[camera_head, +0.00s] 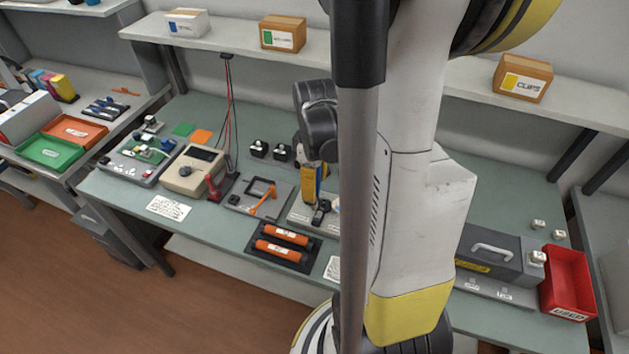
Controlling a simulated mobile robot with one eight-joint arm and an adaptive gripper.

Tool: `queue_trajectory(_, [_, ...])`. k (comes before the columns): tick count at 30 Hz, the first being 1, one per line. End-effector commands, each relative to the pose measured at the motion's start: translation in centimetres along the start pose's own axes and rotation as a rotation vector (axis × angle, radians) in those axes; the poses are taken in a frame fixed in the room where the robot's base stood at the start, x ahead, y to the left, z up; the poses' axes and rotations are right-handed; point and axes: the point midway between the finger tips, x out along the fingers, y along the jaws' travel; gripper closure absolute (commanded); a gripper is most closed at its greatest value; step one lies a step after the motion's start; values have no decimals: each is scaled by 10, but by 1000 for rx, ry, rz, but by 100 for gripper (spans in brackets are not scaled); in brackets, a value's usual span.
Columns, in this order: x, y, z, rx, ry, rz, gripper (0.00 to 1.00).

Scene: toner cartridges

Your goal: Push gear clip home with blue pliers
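A dark jointed part of my arm shows left of the grey pole, and my gripper (309,178) seems to be just below it, over the middle of the bench. Its fingers are too small and covered to read as open or shut. A blue and yellow piece shows there; I cannot tell whether it is the blue pliers or whether it is held. A grey fixture plate (298,212) with a dark part on it lies just below. The gear clip cannot be made out. Two orange toner cartridges (277,250) lie in a dark tray in front of the fixture.
My arm and a grey pole hide the bench's centre right. A beige meter (194,170), red-handled tool (212,187) and orange-handled tool (264,203) lie left. A grey case (492,252) and red USED bin (568,284) stand right. Boxes sit on the shelf (375,57) above.

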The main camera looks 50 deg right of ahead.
Motion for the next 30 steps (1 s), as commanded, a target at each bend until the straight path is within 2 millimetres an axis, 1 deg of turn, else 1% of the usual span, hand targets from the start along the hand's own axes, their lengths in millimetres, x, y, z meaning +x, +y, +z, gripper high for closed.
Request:
queue_trajectory(1, [6,0,0,0,0,0,91])
queue_trajectory(5, [18,0,0,1,0,0,91])
queue_trajectory(21, [76,0,0,2,0,0,91])
queue_trajectory(25, [83,0,0,2,0,0,91])
queue_trajectory(30, [84,0,0,2,0,0,91])
